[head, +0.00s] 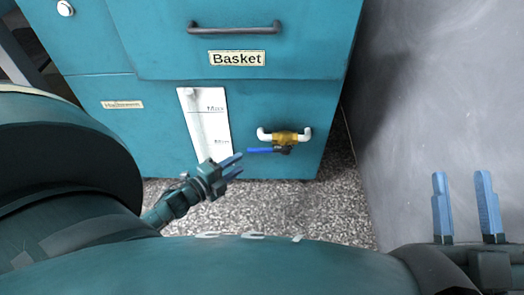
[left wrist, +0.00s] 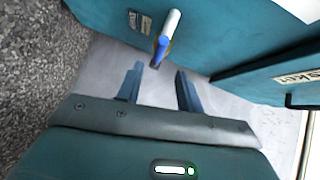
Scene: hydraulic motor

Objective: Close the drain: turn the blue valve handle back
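The valve (head: 284,138) has a brass-yellow body on a short white pipe, low on the teal cabinet front. Its blue handle (head: 260,150) points left, roughly level, just below the pipe. My left gripper (head: 240,164) is open and empty, just left of and slightly below the handle's free end, with a small gap. In the left wrist view the blue handle (left wrist: 162,48) and white pipe (left wrist: 173,22) show ahead of the left fingertips (left wrist: 158,70), which are spread apart. The brass body is hardly visible there. My right gripper (head: 461,178) is open and empty at the right, far from the valve.
The teal cabinet (head: 150,140) has a drawer labelled Basket (head: 236,58) with a dark bar handle (head: 234,28). A white level plate (head: 206,122) is left of the valve. A grey wall panel (head: 430,100) stands at the right. Speckled floor (head: 270,207) below is clear.

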